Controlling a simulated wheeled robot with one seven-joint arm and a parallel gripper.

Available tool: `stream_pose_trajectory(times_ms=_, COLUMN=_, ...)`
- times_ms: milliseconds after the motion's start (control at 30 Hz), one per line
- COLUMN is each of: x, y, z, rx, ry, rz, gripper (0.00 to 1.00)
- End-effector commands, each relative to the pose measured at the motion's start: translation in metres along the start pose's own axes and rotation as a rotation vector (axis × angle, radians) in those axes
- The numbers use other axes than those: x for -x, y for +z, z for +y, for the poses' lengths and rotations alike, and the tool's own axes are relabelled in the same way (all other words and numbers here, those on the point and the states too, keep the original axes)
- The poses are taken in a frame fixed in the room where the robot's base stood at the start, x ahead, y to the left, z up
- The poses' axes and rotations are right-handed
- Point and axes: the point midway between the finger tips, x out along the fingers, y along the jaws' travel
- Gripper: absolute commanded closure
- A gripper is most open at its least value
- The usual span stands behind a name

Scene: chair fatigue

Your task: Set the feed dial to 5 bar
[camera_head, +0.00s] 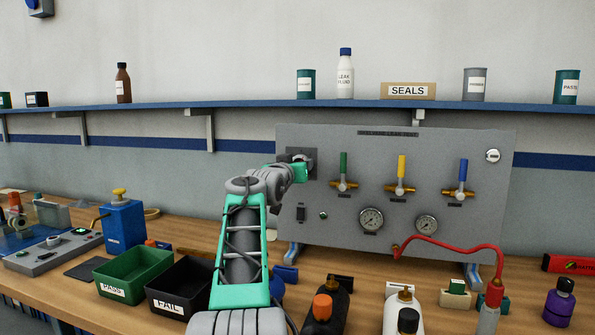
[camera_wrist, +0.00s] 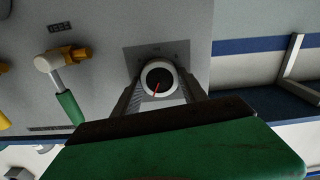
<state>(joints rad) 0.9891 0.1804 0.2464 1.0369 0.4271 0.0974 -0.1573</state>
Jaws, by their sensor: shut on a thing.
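In the wrist view the pointer slants down and slightly left; plate markings are too small to read. My gripper (camera_wrist: 161,88) is shut on the dial, one finger on each side. In the head view my gripper (camera_head: 299,170) reaches the plate at the panel's upper left and hides part of the dial.
A green-handled valve (camera_head: 344,175) is just right of the dial, then yellow (camera_head: 401,176) and blue (camera_head: 462,178) ones. Two gauges (camera_head: 371,220) sit below. A shelf (camera_head: 250,104) runs above. Bins (camera_head: 133,275) and bottles (camera_head: 325,308) stand on the bench.

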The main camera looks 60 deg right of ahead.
Motion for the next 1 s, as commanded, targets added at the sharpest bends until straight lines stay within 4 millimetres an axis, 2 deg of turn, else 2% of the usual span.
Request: stream_pose_trajectory(times_ms=1000, x=-0.0002, y=0.0031, z=0.0019, rx=-0.918, ry=0.001, rz=-0.001, gripper=0.91)
